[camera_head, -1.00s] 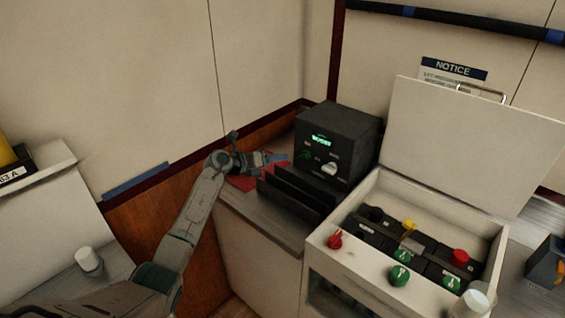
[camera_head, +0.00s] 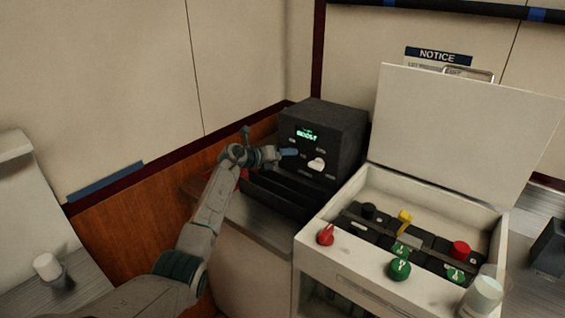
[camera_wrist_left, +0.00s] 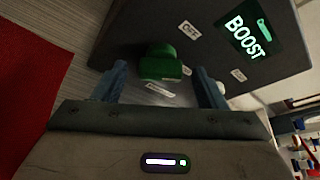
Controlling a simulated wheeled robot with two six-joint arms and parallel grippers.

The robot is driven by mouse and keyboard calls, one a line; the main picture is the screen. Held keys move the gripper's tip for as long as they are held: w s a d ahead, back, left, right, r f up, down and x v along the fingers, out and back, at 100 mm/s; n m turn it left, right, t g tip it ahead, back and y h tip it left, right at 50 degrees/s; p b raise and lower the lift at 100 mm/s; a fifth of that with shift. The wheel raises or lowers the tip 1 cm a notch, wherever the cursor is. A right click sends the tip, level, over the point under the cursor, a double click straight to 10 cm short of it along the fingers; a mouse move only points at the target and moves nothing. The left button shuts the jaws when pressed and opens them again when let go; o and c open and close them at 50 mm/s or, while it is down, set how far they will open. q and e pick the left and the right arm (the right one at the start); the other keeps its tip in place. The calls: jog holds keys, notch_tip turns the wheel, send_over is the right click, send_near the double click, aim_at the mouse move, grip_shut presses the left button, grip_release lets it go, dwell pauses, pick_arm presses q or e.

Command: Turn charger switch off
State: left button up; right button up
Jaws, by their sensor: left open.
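The charger (camera_head: 345,125) is a dark box on the counter with a lit green display reading BOOST, which also shows in the left wrist view (camera_wrist_left: 248,35). Its green switch knob (camera_wrist_left: 161,62) is in the left wrist view, near an OFF label (camera_wrist_left: 188,28) and other small labels. In the head view my gripper hides this knob; a white knob (camera_head: 317,164) shows to its right. My left gripper (camera_head: 284,153) is at the charger's front face. In the left wrist view the gripper (camera_wrist_left: 162,82) is open, its blue fingers either side of the green knob, with gaps showing.
Dark upright plates (camera_head: 275,196) stand just in front of the charger. A white box (camera_head: 330,275) with a raised lid (camera_head: 460,130) holds breakers, with red and green knobs on its front. A red sheet (camera_wrist_left: 30,85) lies left in the wrist view.

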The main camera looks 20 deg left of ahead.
pick_arm(q)
jog(key=shift+w, duration=0.1)
pick_arm(e)
jog(key=shift+s, duration=0.25)
pick_arm(q)
jog(key=c, duration=1)
pick_arm(e)
jog(key=shift+s+f, duration=0.15)
jog(key=shift+s, duration=0.1)
pick_arm(q)
jog(key=shift+f+n+h, duration=0.1)
jog(key=shift+n+h, duration=0.2)
jog(key=shift+n, duration=0.2)
jog(key=o, duration=1)
pick_arm(e)
jog(key=shift+w, duration=0.75)
jog(key=shift+s, duration=0.1)
